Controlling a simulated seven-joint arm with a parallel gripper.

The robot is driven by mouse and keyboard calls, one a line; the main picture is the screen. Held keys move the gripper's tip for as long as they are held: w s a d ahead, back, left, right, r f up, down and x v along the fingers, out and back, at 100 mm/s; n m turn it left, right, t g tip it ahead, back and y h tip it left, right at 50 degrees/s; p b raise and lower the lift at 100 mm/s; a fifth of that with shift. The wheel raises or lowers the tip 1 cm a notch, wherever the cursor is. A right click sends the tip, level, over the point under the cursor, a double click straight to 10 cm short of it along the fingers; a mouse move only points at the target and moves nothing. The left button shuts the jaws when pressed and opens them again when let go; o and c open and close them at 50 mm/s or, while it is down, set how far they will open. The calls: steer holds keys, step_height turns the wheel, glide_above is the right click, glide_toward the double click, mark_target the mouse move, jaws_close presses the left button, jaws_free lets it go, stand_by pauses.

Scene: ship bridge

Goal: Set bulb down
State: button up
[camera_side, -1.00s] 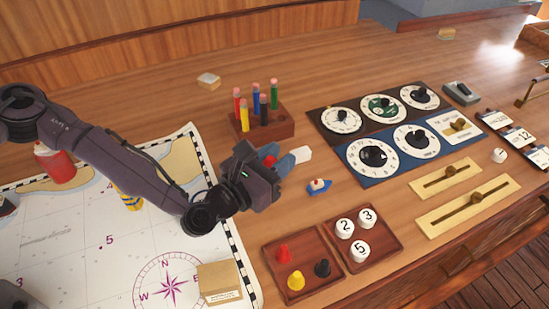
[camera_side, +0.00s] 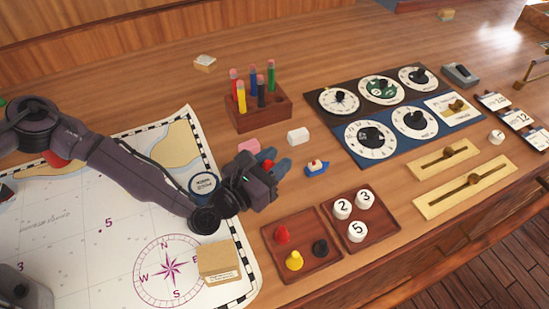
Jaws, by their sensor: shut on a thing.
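My gripper (camera_side: 280,167) is above the wood between the chart and the toy boat, its blue fingers pointing away to the upper right. A small red thing (camera_side: 268,165) shows at the fingers; it seems to be the bulb, shut in the jaws. The gripper hides most of it, so its shape and its height above the table cannot be told.
A toy boat (camera_side: 317,168), a white block (camera_side: 298,137) and a pink block (camera_side: 249,146) lie near the fingers. Nearby are a pencil holder (camera_side: 279,117), a peg tray (camera_side: 309,264), a numbered-piece tray (camera_side: 383,236) and a cardboard box (camera_side: 217,262).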

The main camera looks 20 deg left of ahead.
steer(key=shift+f, duration=0.6)
steer(key=o, duration=1)
steer(key=shift+c, duration=0.2)
